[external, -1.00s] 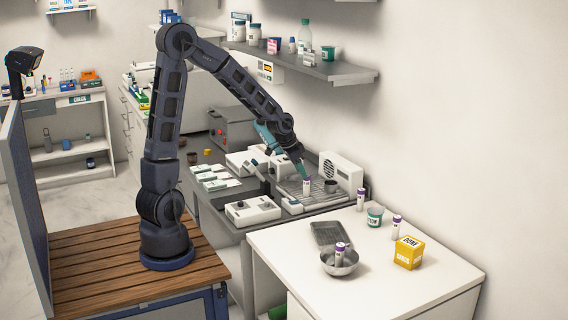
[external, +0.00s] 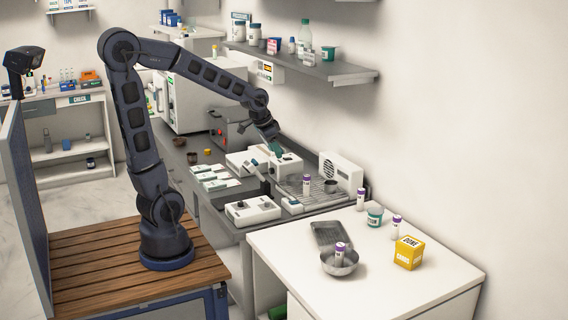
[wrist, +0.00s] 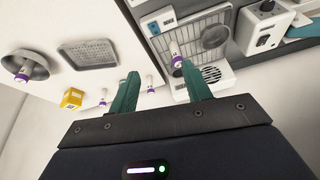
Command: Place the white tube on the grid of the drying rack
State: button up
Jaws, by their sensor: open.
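In the wrist view this tube (wrist: 175,52) shows on the rack, beyond the fingertips. My gripper (external: 276,150) is open and empty, above and to the left of the tube, apart from it. Its two teal fingers are spread in the wrist view (wrist: 160,82), with nothing between them. Other purple-capped tubes stand on the white table (external: 361,198) (external: 397,227), and one is in a metal bowl (external: 341,252).
A white device with a round grille (external: 343,172) stands behind the rack. White instruments (external: 252,210) lie to its left. A shelf (external: 310,67) hangs above.

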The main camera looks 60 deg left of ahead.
jog(key=s+r, duration=0.2)
jog(key=s, duration=0.8)
jog(key=s+r+n, duration=0.1)
jog(key=s+r, duration=0.2)
jog(key=s, duration=0.6)
jog(key=shift+s+d+n, duration=0.3)
jog(key=shift+s+d, duration=0.05)
